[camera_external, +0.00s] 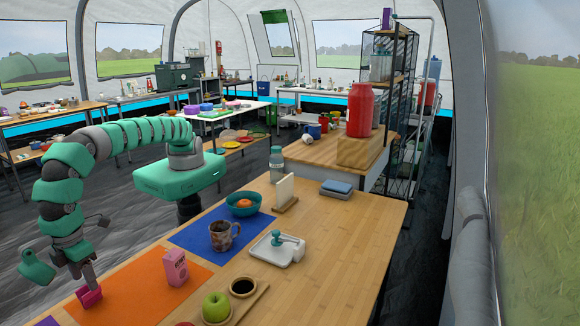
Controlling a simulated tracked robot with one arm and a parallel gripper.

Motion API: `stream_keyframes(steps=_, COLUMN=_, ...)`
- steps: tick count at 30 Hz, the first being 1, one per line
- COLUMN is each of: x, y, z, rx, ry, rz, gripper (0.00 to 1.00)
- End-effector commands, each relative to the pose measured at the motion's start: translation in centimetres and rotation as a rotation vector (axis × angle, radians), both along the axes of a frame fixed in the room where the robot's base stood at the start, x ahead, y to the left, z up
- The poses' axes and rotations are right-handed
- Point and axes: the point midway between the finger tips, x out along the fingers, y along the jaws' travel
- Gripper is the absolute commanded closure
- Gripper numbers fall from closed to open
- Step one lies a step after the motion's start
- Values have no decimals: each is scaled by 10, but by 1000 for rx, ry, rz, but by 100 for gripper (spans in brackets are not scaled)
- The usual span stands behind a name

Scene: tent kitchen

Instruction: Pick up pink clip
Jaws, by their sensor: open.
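A magenta-pink object that looks like the pink clip (91,296) is at the lower left, at the left side of the orange mat (140,287). My gripper (88,281) points down right at it from above. Its jaws are open, with the fingertips at the top of the clip. The fingers partly cover the clip, and I cannot tell whether they touch it or stand around it.
A pink carton (175,268) stands on the orange mat, right of my gripper. A green apple (216,307) and a dark cup (243,288) are on a wooden board.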

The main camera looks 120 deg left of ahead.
Motion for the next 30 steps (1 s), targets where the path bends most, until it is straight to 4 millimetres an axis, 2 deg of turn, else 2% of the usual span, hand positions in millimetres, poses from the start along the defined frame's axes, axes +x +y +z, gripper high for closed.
stream_keyframes(steps=9, x=1, y=-1, z=-43, rx=2, ry=1, rz=1, gripper=45)
stream_keyframes(steps=17, x=1, y=-2, z=-45, rx=0, ry=0, rz=1, gripper=45)
stream_keyframes(steps=21, x=1, y=-2, z=-45, rx=1, ry=0, rz=1, gripper=84)
stream_keyframes(steps=23, x=1, y=-2, z=-45, rx=1, ry=0, rz=1, gripper=100)
stream_keyframes(steps=30, x=1, y=-2, z=-45, rx=1, ry=0, rz=1, gripper=100)
